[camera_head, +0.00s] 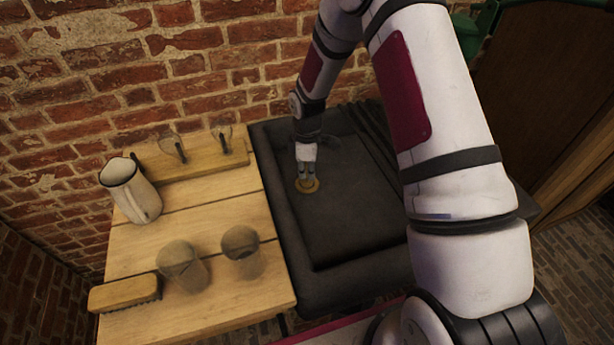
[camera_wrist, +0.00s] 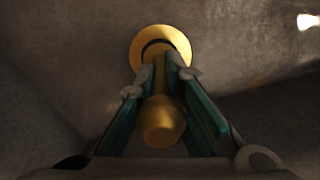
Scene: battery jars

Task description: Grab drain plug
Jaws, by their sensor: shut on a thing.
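The drain plug is a yellow brass piece with a round knob (camera_wrist: 162,122) and a stem. It stands at a wider brass ring (camera_wrist: 140,50) with a dark gap inside. In the head view the brass ring (camera_head: 311,187) shows at the left part of the dark sink (camera_head: 350,263). My gripper (camera_wrist: 165,75) is shut on the plug, one finger on each side of its stem. My gripper also shows in the head view (camera_head: 306,177), pointing down over the brass ring. I cannot tell whether the plug is seated in the ring or lifted a little.
Left of the sink is a wooden table (camera_head: 215,213). On it are a white jug (camera_head: 131,190), two glass jars (camera_head: 183,265) (camera_head: 241,252), a brush (camera_head: 124,293) and a wooden rack (camera_head: 190,160) with glass pieces. A brick wall stands behind.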

